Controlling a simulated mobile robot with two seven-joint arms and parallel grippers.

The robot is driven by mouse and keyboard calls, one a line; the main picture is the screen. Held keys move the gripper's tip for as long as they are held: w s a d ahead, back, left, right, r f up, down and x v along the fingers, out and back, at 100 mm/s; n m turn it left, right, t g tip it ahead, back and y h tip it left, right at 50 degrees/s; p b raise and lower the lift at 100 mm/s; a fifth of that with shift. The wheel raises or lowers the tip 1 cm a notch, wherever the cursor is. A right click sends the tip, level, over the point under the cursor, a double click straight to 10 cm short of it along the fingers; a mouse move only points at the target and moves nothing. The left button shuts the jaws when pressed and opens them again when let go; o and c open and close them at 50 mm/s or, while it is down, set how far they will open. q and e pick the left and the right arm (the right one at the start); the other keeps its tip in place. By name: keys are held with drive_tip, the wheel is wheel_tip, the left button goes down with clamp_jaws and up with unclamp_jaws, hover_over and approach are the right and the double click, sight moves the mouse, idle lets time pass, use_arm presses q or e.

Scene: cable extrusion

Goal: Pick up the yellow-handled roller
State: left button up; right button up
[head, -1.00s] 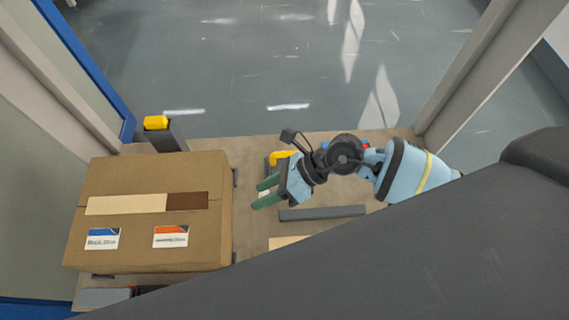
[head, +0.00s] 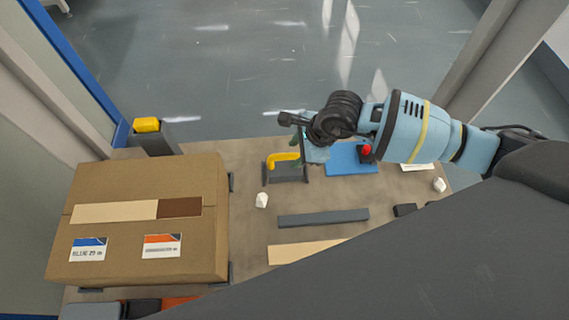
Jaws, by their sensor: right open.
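The roller's yellow handle (head: 283,160) shows near the middle of the table's far part, above a dark grey piece. My right gripper (head: 301,146) is just to the right of and above the handle in the picture. It is open and looks empty. I cannot tell whether a finger touches the handle. My left gripper is out of view.
A large cardboard box (head: 140,235) fills the table's left side. A grey post with a yellow top (head: 147,125) stands behind it. A grey bar (head: 323,217), a wooden strip (head: 300,252), a white lump (head: 262,200) and a blue board (head: 345,160) lie around.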

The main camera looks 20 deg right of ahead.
sight(289, 155)
drive_tip(key=shift+w+b+x, duration=0.15)
drive_tip(key=shift+b+x, duration=0.1)
drive_tip(key=shift+x, duration=1.05)
drive_tip(key=shift+w+b+x, duration=0.15)
drive_tip(key=shift+b+x, duration=0.05)
drive_tip(key=shift+x, duration=1.05)
drive_tip(key=shift+a+r, duration=0.1)
drive_tip(key=shift+a, duration=0.05)
drive_tip(key=shift+c, duration=0.2)
clamp_jaws()
